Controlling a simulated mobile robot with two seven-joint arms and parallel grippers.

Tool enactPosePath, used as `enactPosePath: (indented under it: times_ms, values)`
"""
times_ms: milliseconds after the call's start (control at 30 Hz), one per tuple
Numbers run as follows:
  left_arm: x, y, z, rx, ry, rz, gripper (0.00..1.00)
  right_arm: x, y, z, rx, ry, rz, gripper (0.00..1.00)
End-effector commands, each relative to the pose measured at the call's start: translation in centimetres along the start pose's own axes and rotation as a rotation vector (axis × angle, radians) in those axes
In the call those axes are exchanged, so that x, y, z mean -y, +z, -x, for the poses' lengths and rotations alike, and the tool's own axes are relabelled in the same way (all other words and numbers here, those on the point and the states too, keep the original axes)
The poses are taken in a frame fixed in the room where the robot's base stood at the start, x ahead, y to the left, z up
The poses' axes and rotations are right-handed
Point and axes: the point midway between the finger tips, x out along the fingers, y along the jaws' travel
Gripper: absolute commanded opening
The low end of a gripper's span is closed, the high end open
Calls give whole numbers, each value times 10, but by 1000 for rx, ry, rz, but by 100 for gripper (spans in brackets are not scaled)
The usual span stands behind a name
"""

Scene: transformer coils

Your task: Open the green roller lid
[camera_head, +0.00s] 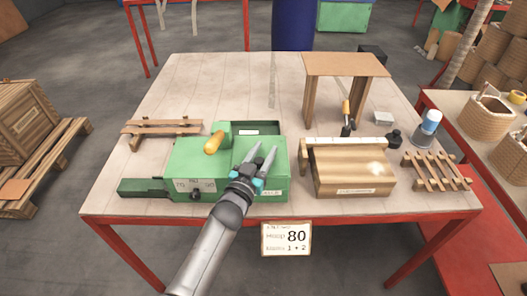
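A green box-shaped machine (190,160) stands at the front left of the table. An orange-yellow handle (214,143) sticks up at its top, and a raised green part with a dark slot (247,129) is at its back. Its front carries markings and a dark knob (196,195). I cannot tell which green part is the roller lid or whether it is open. My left gripper (262,154) is over the right part of the machine, fingers pointing away and apart, with nothing seen between them. Contact cannot be told. The gripper hides part of the machine. My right gripper is not in view.
A wooden box (350,172) stands to the right of the machine. A small wooden stand (345,64), a spray can (426,128) and wooden racks are also on the table (215,85). The table's back left is clear.

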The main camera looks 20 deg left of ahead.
Motion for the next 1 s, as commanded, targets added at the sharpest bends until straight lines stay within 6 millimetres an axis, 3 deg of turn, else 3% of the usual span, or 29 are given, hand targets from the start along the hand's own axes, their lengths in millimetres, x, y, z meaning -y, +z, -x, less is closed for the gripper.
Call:
enactPosePath:
  times_ms: [33,367,1000]
  values:
    - [0,0,0,0,0,0,37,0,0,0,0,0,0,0]
    - [0,0,0,0,0,0,0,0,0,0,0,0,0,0]
    - [0,0,0,0,0,0,0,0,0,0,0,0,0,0]
